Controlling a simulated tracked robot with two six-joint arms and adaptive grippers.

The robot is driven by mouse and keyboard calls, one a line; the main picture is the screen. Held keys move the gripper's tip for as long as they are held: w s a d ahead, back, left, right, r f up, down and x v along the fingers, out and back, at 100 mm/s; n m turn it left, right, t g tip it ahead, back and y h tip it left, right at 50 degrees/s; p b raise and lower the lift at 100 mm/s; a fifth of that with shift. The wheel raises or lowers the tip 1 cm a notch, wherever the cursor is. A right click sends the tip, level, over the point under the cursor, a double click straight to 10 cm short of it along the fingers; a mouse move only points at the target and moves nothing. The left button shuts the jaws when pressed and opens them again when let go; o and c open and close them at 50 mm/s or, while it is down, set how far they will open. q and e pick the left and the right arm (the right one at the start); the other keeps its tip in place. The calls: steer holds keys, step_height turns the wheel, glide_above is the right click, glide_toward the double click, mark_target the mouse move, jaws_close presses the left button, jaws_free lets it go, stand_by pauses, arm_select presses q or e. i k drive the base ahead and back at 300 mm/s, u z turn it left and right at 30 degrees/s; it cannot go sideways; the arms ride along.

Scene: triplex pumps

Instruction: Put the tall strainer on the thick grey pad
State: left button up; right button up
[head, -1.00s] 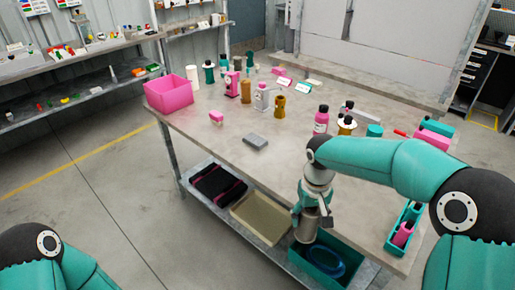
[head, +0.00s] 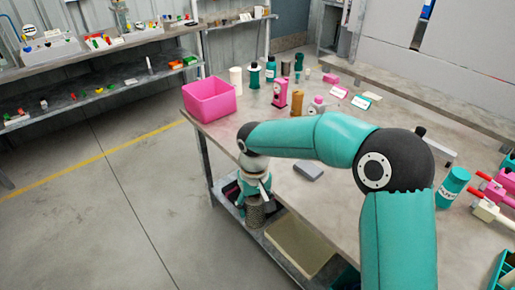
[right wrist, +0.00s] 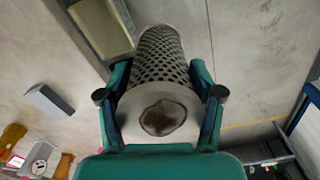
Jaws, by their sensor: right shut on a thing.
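The tall strainer is a grey perforated metal cylinder. In the right wrist view the strainer (right wrist: 163,60) lies between both fingers, its rimmed end towards the camera. In the head view my right gripper (head: 257,192) is shut on the strainer (head: 255,214), which hangs below it by the table's front edge, in front of the lower shelf. The thick grey pad (head: 308,171) lies flat and bare on the tabletop, to the right of the gripper. The pad also shows at the left of the right wrist view (right wrist: 48,102). My left gripper is out of view.
A pink bin (head: 211,100) stands at the table's left corner. Bottles and a pink device (head: 280,93) stand behind the pad. A tan tray (head: 298,245) is on the lower shelf. The tabletop (head: 340,207) around the pad looks clear. My right arm hides part of the table.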

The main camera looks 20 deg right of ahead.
mark_target(309, 166)
steer(key=z, duration=0.1)
steer(key=i, duration=1.25)
steer(key=z, duration=0.7)
